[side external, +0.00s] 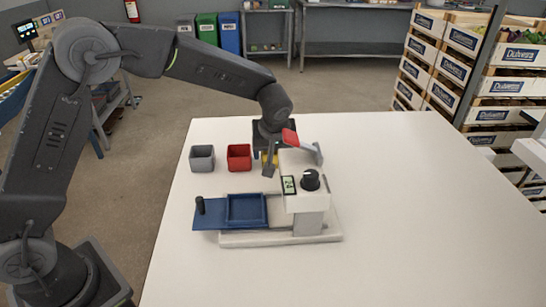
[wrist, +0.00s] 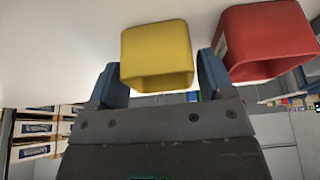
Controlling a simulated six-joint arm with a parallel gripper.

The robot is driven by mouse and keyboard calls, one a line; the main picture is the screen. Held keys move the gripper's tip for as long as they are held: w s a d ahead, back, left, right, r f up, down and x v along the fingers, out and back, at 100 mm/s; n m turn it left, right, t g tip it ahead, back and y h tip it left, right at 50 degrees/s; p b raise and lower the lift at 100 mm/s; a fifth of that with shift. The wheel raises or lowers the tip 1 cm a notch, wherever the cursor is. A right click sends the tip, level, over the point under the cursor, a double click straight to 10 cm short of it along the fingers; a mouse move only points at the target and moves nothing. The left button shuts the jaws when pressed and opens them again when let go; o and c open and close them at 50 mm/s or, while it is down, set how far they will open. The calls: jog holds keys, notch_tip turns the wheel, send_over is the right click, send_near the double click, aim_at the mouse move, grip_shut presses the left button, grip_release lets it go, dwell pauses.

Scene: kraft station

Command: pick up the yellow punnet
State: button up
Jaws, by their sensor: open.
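The yellow punnet (wrist: 157,52) shows in the wrist view between the two blue-grey fingers of my open gripper (wrist: 158,82). I cannot tell whether either finger touches it. In the side view only a small part of the yellow punnet (side external: 268,160) shows behind my gripper (side external: 266,168), which hangs down over it near the middle of the table. The rest of the punnet is hidden by the gripper and the machine.
A red punnet (side external: 239,157) stands close to the left of my gripper, and a grey punnet (side external: 202,158) stands farther left. A machine with a blue tray (side external: 212,213), a black knob (side external: 310,180) and a red-handled lever (side external: 290,137) stands nearer the camera. The table's right side is clear.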

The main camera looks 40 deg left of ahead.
jog(key=shift+w+a+f, duration=0.1)
jog(key=shift+f, duration=0.35)
jog(key=c, duration=0.7)
jog(key=shift+r, duration=0.15)
